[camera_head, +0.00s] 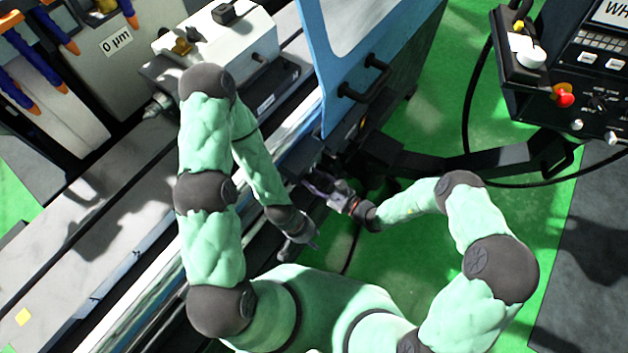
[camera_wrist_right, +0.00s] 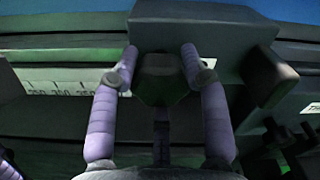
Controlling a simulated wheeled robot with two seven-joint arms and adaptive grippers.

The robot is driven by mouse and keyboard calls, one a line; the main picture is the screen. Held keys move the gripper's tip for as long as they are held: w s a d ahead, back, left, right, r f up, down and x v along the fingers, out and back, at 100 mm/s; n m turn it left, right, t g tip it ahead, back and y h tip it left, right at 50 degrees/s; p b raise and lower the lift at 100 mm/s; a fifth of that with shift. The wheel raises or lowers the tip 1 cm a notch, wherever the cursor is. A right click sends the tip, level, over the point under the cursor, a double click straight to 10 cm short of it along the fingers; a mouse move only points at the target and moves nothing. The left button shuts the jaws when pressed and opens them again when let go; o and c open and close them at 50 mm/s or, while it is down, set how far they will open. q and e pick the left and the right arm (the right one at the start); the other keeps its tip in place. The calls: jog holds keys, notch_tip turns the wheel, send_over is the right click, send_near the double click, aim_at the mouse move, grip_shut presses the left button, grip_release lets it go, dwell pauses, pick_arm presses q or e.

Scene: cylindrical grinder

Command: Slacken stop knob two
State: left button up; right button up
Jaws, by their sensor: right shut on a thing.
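In the right wrist view a dark knob (camera_wrist_right: 162,82) sits under a grey stop block (camera_wrist_right: 205,35) on the machine's front rail. I cannot tell which number the knob has. My right gripper (camera_wrist_right: 160,56) has its two purple fingers on either side of the knob and is shut on it. In the head view my right gripper (camera_head: 315,183) reaches the machine's front from the right, and the knob is hidden there. My left gripper (camera_head: 302,248) hangs lower, beside the machine's front edge, apart from the knob. Its fingers are too small and dark to judge.
A scale strip (camera_wrist_right: 62,88) with numbers runs along the rail left of the block. A blue door (camera_head: 375,60) with black handles stands above my right gripper. A control panel (camera_head: 575,85) stands at the upper right.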

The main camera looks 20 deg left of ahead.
jog(key=shift+s+f, duration=0.1)
jog(key=shift+f, duration=0.15)
jog(key=o, duration=1)
jog(key=shift+o, duration=0.8)
jog(key=shift+r, duration=0.1)
jog(key=shift+d, duration=0.1)
jog(key=v, duration=1.2)
